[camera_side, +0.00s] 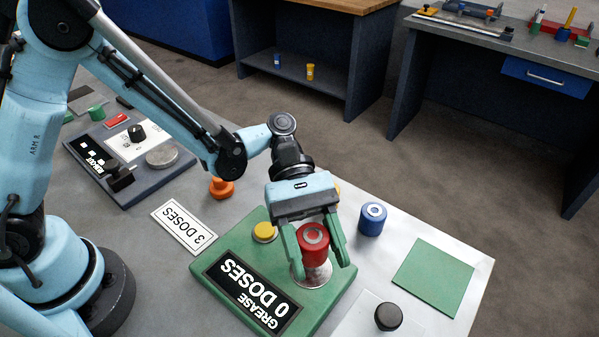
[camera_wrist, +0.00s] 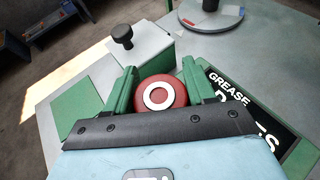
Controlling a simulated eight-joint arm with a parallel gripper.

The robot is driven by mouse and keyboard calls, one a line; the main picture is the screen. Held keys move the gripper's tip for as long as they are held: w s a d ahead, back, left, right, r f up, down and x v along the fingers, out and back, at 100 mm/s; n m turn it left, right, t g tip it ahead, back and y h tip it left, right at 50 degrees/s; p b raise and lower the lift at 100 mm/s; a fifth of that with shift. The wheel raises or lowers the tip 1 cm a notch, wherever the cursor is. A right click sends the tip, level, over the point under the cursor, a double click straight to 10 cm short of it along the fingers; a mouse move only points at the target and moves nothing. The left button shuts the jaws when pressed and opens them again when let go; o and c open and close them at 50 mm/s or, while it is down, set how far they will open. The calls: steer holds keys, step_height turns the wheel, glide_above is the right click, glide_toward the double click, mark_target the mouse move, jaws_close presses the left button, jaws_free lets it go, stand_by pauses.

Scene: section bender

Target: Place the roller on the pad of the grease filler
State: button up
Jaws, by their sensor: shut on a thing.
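The red roller (camera_side: 314,241), with a pale ring on its top, stands upright between the green fingers of my gripper (camera_side: 321,268). My gripper is shut on it. In the wrist view the roller (camera_wrist: 161,92) sits between both fingers. The grease filler is a green block (camera_side: 222,296) with a black label reading "GREASE 0 DOSES" and a yellow button (camera_side: 264,232). Its round silver pad (camera_side: 318,277) shows just below the roller and is partly hidden by it and the fingers. I cannot tell whether the roller touches the pad.
A blue roller (camera_side: 372,218) stands right of the filler, near a green mat (camera_side: 434,277). A black knob (camera_side: 388,317) is at the front. An orange part (camera_side: 221,188) and a "3 DOSES" card (camera_side: 184,227) lie left. A dark device (camera_side: 130,165) stands further left.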

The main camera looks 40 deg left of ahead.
mark_target(317, 266)
steer(key=shift+f, duration=1.95)
steer(key=shift+f, duration=0.2)
steer(key=o, duration=1.3)
steer(key=shift+r, duration=0.1)
